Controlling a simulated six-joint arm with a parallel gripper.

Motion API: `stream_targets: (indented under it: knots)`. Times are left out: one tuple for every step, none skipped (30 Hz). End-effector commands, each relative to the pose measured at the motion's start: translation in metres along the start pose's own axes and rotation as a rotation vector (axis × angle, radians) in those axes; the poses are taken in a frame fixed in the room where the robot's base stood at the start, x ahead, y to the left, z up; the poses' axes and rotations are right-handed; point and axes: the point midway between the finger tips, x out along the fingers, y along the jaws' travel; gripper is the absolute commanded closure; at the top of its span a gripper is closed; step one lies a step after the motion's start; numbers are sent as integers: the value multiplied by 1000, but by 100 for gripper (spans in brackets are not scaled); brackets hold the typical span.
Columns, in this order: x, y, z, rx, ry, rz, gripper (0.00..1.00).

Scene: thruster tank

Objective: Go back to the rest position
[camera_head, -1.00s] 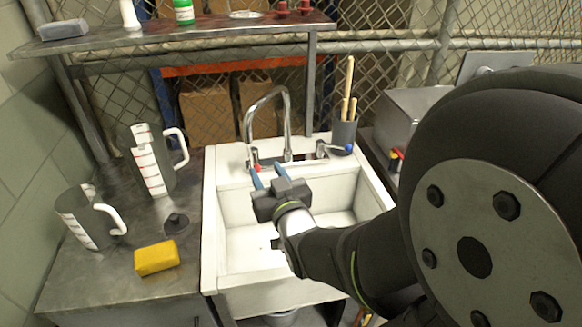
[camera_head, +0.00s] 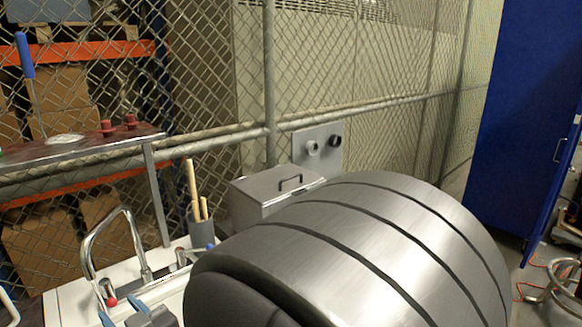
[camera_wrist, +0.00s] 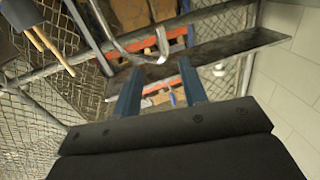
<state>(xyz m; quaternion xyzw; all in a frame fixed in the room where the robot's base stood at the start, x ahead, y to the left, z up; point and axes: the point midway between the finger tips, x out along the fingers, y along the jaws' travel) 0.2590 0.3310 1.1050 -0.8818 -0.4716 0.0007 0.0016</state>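My gripper (camera_head: 119,306) shows at the bottom left edge of the head view, over the white sink (camera_head: 72,305) and in front of the chrome faucet (camera_head: 122,243). Its two blue fingers stand apart. In the wrist view my gripper (camera_wrist: 159,68) is also open, with nothing between the fingers. The faucet spout (camera_wrist: 138,47) shows beyond the fingertips there. Most of the gripper body is cut off or hidden behind my arm in the head view.
A grey cup (camera_head: 201,230) with wooden-handled tools stands by the faucet. A metal box (camera_head: 268,192) with a handle is behind my arm. A metal shelf (camera_head: 75,148) runs at left along the wire fence (camera_head: 330,75). A blue cabinet (camera_head: 520,120) stands at right.

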Motion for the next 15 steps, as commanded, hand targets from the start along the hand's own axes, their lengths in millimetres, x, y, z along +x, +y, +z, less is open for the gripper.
stream_targets:
  knots:
    - [6, 0, 0, 0, -1, -1, 61]
    - [10, 0, 1, 0, -2, -1, 61]
    - [16, 0, 1, 0, -1, 0, 61]
    - [21, 0, 0, 0, -1, 0, 61]
    - [26, 0, 1, 0, -2, 0, 61]
    - [32, 0, 1, 0, -1, 0, 61]
    - [37, 0, 1, 1, -1, 0, 61]
    - [42, 0, 1, 1, -1, 0, 61]
    - [48, 0, 1, 1, -1, 0, 61]
    - [54, 0, 1, 1, -1, 0, 61]
    - [59, 0, 1, 1, -1, 0, 61]
    - [66, 0, 1, 1, -1, 0, 61]
    - [72, 0, 1, 1, -1, 0, 61]
    - [77, 0, 1, 1, -1, 0, 61]
    - [84, 0, 1, 1, -1, 0, 61]
